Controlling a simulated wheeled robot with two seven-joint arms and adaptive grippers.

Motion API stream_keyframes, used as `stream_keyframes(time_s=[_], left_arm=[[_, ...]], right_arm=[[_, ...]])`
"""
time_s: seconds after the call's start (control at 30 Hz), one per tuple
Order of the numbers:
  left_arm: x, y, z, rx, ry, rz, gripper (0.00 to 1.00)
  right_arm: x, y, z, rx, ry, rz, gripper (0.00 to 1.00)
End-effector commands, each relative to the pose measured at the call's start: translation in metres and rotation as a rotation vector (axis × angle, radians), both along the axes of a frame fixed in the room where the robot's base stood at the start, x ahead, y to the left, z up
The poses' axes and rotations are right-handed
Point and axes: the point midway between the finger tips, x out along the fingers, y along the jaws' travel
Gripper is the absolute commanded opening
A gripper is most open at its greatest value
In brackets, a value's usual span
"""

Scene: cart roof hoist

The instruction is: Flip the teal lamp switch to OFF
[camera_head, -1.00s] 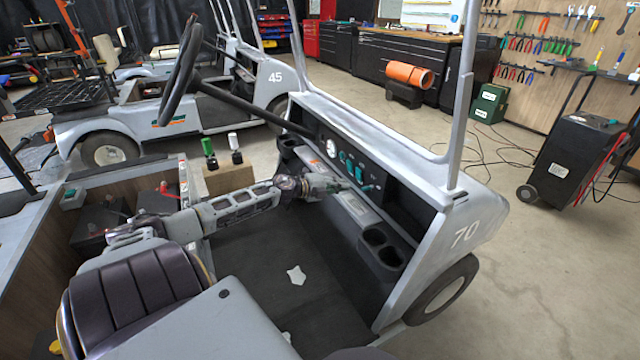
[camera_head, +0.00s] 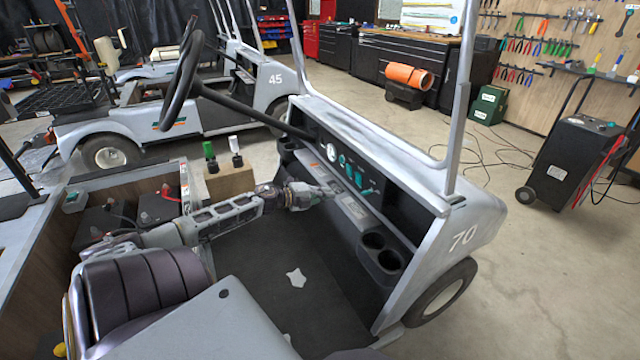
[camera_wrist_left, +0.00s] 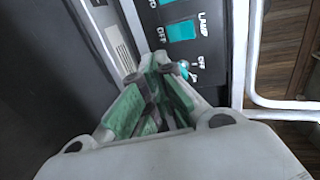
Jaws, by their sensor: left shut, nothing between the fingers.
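The teal lamp switch (camera_wrist_left: 181,31) is a rocker on the cart's black dash panel, with LAMP and OFF lettering beside it in the left wrist view. It also shows small in the head view (camera_head: 358,178). I cannot tell which way it is tipped. My left gripper (camera_wrist_left: 161,60) is shut and empty, with green finger pads, just below the switch in the wrist view. In the head view it (camera_head: 332,191) is to the left of the panel, apparently clear of it. My right gripper is out of view.
A teal knob (camera_wrist_left: 184,69) beside another OFF label sits close to the fingertips. Cup holders (camera_head: 382,250) lie below the dash; the floor there is open.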

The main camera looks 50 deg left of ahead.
Motion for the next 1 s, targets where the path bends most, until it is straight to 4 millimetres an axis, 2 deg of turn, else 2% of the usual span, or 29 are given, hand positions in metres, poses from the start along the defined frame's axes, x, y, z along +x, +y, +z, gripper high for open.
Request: stream_keyframes(time_s=[0.4, 1.0], left_arm=[[-0.022, 0.006, 0.000, -0.001, -0.001, 0.000, 0.00], [-0.023, 0.007, 0.000, 0.000, 0.000, 0.000, 0.00]], right_arm=[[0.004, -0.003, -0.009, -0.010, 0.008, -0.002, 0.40], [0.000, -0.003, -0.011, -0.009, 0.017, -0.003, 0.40]])
